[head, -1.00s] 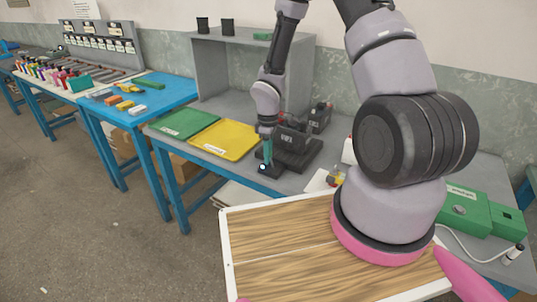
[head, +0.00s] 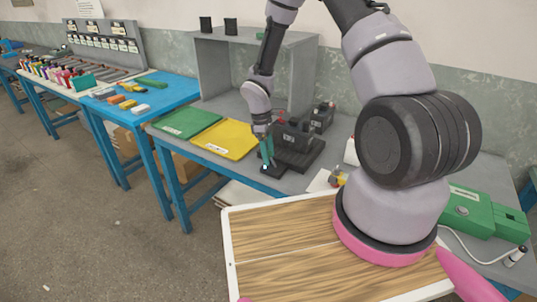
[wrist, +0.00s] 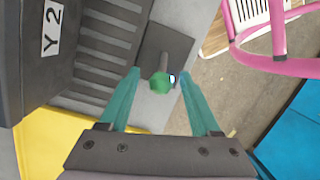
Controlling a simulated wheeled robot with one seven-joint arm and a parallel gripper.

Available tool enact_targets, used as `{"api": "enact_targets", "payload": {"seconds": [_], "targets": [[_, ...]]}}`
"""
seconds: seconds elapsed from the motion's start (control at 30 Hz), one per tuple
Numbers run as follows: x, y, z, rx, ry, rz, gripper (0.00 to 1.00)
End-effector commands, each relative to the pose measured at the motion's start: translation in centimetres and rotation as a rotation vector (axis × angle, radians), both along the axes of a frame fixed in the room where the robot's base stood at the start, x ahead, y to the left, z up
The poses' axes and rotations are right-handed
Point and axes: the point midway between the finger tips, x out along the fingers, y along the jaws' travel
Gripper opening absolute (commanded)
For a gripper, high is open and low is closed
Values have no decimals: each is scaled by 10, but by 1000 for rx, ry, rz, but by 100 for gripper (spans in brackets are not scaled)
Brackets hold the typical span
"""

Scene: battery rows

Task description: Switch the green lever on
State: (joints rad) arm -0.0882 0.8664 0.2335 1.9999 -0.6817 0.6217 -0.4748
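The green lever shows in the wrist view as a round green knob (wrist: 159,84) on a short grey stem over a dark plate (wrist: 180,50). A small bright white-blue spot (wrist: 172,79) shows right beside the knob. My gripper (wrist: 158,73) is open, with one teal finger on each side of the knob. Gaps show between knob and fingers; I cannot tell whether either touches. In the head view my gripper (head: 267,152) points down over the small dark plate (head: 273,171) at the table's front edge. The knob cannot be made out there.
A dark device labelled Y2 (wrist: 35,50) stands close beside my gripper on a ribbed base. A yellow tray (head: 225,139) and a green tray (head: 186,122) lie to the left. A grey shelf (head: 213,75) stands behind. Floor lies open in front.

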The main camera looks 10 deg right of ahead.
Motion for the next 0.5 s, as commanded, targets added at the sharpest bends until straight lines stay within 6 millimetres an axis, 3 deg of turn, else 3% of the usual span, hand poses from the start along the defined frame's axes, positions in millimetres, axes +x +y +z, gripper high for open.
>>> {"api": "enact_targets", "payload": {"seconds": [0.23, 0.5], "targets": [[3, 2, 14, 1, -2, -1, 64], [12, 8, 67, 1, -4, -2, 64]]}}
